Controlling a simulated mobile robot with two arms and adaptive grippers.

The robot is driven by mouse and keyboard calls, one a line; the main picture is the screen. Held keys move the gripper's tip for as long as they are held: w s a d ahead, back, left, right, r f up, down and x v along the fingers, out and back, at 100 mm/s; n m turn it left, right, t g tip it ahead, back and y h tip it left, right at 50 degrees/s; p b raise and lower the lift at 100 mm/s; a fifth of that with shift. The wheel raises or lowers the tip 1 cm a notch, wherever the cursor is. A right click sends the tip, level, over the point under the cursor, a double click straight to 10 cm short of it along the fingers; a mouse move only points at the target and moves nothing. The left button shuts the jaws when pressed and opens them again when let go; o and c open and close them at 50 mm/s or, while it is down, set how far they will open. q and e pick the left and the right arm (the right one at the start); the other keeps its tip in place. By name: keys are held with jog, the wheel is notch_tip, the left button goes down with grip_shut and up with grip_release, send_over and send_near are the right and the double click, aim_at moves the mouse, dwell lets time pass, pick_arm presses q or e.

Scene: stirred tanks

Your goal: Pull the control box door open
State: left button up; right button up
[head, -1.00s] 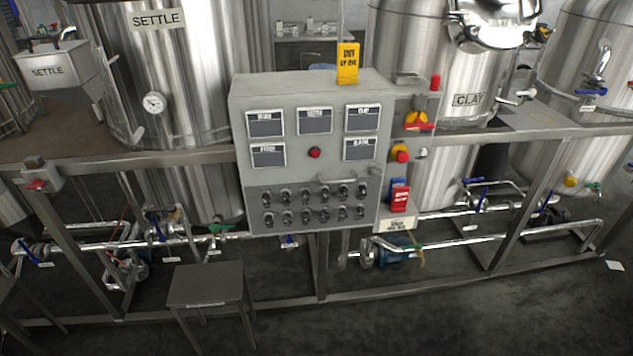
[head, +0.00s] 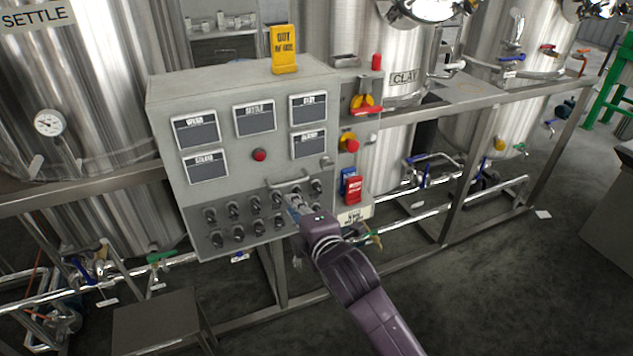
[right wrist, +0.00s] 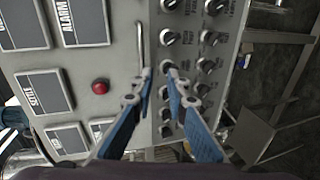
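The grey control box (head: 225,165) stands in the middle of the head view, with its front door shut. The bar handle (head: 288,181) lies across the front, above the rows of black knobs (head: 257,226). My right gripper (head: 294,201) is in front of the knobs, just below the handle. In the right wrist view, the two blue fingers of the right gripper (right wrist: 158,73) are apart with nothing held between them. The handle (right wrist: 139,48) runs beside and behind the left-hand fingertip; I cannot tell whether they touch. My left gripper is out of view.
A yellow sign (head: 284,50) stands on the box. Red and yellow switches (head: 362,104) and a red tag (head: 353,189) are right of it. A metal stool (head: 157,320) stands below left.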

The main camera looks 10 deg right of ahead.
aim_at(285, 183)
jog(key=shift+t, duration=0.4)
jog(key=shift+w+a+r+p, duration=0.2)
jog(key=shift+w+a, duration=0.1)
jog(key=shift+w, duration=0.85)
jog(key=shift+w+a+r+p, duration=0.15)
jog(key=shift+w+a, duration=0.15)
jog(key=shift+w, duration=0.85)
jog(key=shift+w+a+r+p, duration=0.1)
jog(key=shift+w+a+r, duration=0.15)
jog(key=shift+w, duration=0.9)
grip_shut()
jog(key=shift+f, duration=0.1)
